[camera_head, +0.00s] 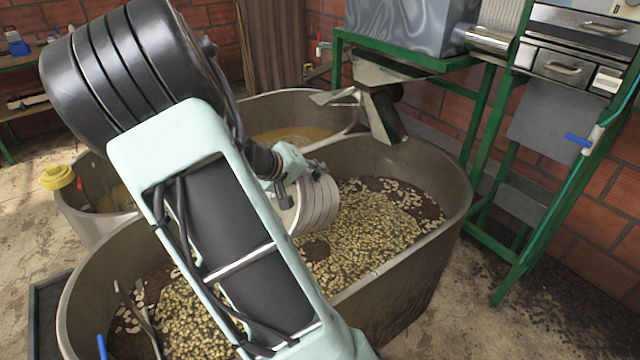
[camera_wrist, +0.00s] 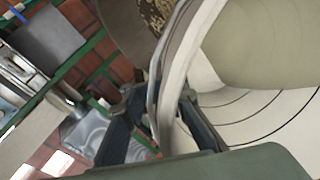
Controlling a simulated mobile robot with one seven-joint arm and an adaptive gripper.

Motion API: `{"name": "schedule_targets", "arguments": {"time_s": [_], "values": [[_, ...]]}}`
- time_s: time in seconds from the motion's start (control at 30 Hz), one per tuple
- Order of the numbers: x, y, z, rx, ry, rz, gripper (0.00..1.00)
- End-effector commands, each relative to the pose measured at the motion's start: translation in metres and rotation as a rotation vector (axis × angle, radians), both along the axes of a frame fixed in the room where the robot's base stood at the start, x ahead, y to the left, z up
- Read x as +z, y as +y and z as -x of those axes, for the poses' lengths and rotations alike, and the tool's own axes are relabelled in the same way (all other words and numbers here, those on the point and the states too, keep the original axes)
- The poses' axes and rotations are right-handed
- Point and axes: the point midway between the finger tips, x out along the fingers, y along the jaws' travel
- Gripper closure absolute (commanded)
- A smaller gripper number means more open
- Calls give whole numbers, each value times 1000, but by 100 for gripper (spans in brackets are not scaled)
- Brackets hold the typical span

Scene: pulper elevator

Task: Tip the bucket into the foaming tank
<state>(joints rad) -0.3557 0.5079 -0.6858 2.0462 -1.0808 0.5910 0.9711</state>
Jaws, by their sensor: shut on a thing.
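The pale ribbed bucket (camera_head: 320,204) hangs tilted on its side over the large tank of beans. My gripper (camera_head: 314,170) is shut on the bucket's rim. In the wrist view the bucket (camera_wrist: 265,110) fills the right side, with its rim between my two fingers (camera_wrist: 165,115). I cannot tell whether anything is in it. The tank with yellowish, foamy-looking liquid (camera_head: 352,104) stands behind the bean tank, partly hidden by my arm. The bean tank (camera_head: 440,215) is a large rounded grey-brown tub holding pale beans and dark matter.
A green metal frame (camera_head: 480,150) with a grey hopper and chute (camera_head: 385,110) stands at the back right. Brick walls close the back and right.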

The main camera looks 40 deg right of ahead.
Motion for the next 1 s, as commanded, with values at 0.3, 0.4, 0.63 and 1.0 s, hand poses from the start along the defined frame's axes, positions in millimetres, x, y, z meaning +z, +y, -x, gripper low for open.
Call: {"name": "schedule_targets", "arguments": {"time_s": [0.3, 0.4, 0.63, 1.0], "values": [[0, 18, -1, 4, -16, 141, 100], [-1, 26, 1, 4, -16, 206, 100], [-1, 40, 2, 1, -25, 295, 100], [-2, 66, 4, 3, -36, 436, 100]]}}
